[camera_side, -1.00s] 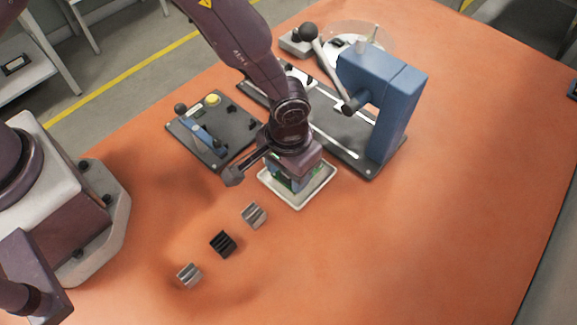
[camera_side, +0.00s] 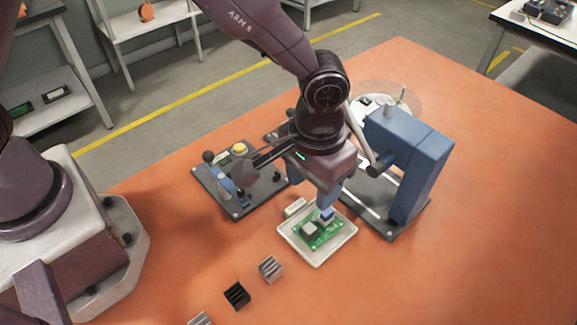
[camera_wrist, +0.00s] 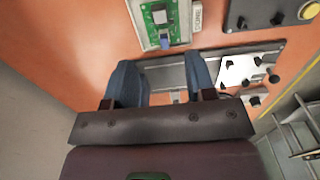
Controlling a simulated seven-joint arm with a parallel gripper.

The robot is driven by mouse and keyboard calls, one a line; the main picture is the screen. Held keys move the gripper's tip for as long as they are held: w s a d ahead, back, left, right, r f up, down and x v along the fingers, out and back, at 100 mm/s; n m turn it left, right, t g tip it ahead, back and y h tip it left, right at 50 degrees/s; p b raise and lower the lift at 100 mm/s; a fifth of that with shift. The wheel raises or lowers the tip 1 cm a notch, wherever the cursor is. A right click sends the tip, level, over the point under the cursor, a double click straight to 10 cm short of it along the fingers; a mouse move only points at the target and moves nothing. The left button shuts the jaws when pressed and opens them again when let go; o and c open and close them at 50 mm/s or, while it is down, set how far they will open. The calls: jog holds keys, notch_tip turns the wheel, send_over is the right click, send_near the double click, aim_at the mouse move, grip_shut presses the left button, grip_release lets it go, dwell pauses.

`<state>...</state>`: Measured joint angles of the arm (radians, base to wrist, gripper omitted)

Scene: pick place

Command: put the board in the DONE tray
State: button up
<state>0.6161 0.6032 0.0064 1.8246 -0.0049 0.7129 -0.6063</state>
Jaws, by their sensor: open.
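The green board (camera_side: 318,230), with a pale square chip and a blue part, lies in the white tray (camera_side: 318,263). In the wrist view the board (camera_wrist: 158,30) and the tray rim (camera_wrist: 187,22) are partly cut off at the top. A label reading DONE (camera_wrist: 197,15) is beside the tray. My gripper (camera_side: 328,203) is above the tray's back part, apart from the board. In the wrist view its blue fingers (camera_wrist: 161,72) are spread with nothing between them, and the board is off to one side of them.
A blue lever press (camera_side: 408,165) on a dark base stands close behind and right of the tray. A dark clamp fixture (camera_side: 238,190) with a yellow button is at the left. Finned heat sinks, silver (camera_side: 270,268) and black (camera_side: 237,295), lie in front. The table's right side is clear.

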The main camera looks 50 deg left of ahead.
jog(key=a+r+t, duration=0.1)
jog(key=a+r, duration=0.7)
jog(key=r, duration=0.2)
jog(key=s+a+r+t, duration=0.4)
jog(key=s+a+r, duration=0.6)
jog(key=s+a, duration=0.4)
jog(key=shift+a+r+t, duration=0.3)
jog(key=shift+a+r, duration=0.1)
jog(key=shift+a, duration=0.35)
